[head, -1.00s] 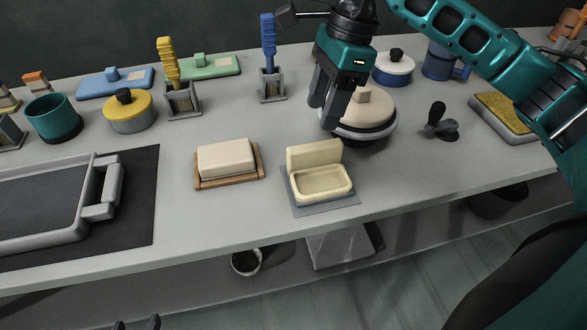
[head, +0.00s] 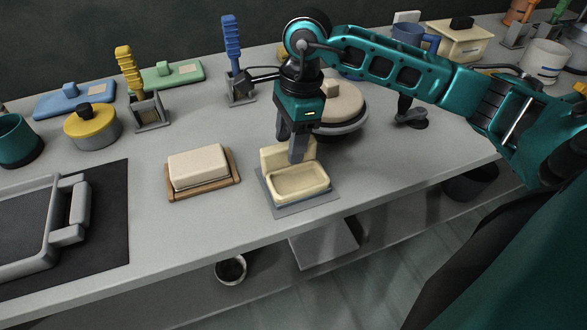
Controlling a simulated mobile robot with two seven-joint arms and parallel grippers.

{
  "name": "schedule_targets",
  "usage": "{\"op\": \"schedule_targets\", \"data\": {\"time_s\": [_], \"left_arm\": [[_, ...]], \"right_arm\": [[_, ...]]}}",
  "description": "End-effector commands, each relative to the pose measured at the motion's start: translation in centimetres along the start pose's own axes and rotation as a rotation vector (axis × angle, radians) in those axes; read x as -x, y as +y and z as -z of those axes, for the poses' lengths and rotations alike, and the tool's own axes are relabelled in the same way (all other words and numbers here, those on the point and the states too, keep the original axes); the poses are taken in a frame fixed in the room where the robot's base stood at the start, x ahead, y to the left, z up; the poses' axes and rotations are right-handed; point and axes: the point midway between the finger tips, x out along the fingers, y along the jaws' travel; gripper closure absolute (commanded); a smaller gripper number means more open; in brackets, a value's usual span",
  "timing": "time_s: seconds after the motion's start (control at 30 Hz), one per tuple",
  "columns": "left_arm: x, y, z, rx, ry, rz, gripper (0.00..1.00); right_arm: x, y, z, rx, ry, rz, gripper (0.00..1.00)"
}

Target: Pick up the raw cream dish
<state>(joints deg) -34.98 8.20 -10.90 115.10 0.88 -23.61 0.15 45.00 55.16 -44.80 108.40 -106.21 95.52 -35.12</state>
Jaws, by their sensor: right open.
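The raw cream dish (head: 300,186) is a pale cream, shallow rectangular tray with an upright back wall. It sits on a grey-blue mat (head: 287,210) near the table's front edge. My right gripper (head: 291,146) is open and points down at the dish's back wall. One finger shows in front of the wall's upper edge and the other is at its left, partly behind. I cannot tell whether either finger touches the dish. My left gripper is out of view.
A cream block on a wooden tray (head: 172,197) lies left of the dish. A round lidded cream pot (head: 345,105) stands close behind to the right. A grey-handled tray (head: 35,215) is at the far left. Bare table lies right of the dish.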

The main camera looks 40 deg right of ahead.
Motion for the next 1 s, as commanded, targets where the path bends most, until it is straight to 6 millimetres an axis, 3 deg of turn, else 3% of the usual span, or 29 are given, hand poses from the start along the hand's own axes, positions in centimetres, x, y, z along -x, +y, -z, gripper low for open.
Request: {"op": "schedule_targets", "data": {"time_s": [0.13,0.4,1.0], "left_arm": [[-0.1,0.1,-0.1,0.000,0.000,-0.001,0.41],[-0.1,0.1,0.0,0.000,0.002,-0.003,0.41],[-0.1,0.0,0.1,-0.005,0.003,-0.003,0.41]], "right_arm": [[-1.7,0.0,0.0,-0.001,-0.001,-0.001,0.45],[-2.0,0.0,0.0,0.000,-0.001,0.001,0.45],[-2.0,0.0,0.0,0.000,-0.001,0.001,1.00]]}}
